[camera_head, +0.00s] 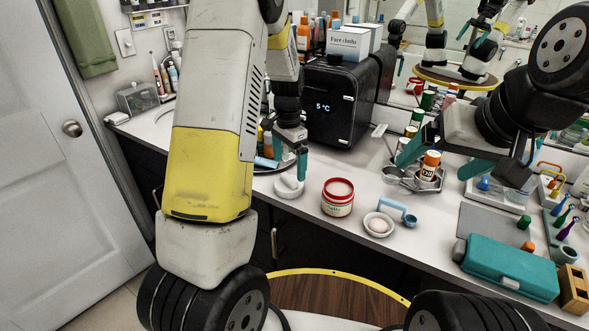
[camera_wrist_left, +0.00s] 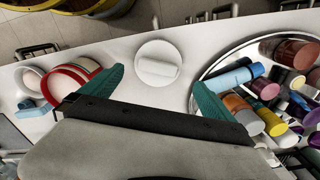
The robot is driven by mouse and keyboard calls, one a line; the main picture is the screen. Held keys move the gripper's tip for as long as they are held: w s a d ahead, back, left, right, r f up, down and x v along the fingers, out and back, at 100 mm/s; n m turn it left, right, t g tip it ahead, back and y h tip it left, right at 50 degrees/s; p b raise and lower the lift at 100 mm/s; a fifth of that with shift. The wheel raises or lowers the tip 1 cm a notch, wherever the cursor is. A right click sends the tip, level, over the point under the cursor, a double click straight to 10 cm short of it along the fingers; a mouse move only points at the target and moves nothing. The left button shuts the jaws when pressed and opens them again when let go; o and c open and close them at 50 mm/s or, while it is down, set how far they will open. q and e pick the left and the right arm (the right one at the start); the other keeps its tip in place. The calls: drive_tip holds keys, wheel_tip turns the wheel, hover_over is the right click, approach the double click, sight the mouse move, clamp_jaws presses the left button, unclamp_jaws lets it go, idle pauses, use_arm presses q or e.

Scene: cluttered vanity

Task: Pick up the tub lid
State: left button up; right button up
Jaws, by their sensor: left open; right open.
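The tub lid is a white round disc with a raised bar across its top. It lies flat on the white counter in the head view (camera_head: 288,187) and in the left wrist view (camera_wrist_left: 158,62). My left gripper (camera_head: 302,165) is open and empty above it. In the left wrist view its two teal fingers (camera_wrist_left: 157,80) point toward the lid, one to each side. The red-rimmed tub (camera_head: 338,197) stands open to the right of the lid. My right gripper (camera_head: 431,169) is open over the counter at the right, away from the lid.
A round tray (camera_wrist_left: 205,71) crowded with bottles and tubes lies close beside the lid. A small white dish (camera_head: 379,224) and a blue roller (camera_head: 398,207) sit right of the tub. A black mini fridge (camera_head: 338,105) stands behind. A teal case (camera_head: 512,267) lies front right.

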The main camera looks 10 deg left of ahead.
sight(289, 178)
use_arm(q)
drive_tip(key=f, duration=0.6)
drive_tip(key=shift+s+f, duration=0.3)
drive_tip(key=shift+s, duration=0.05)
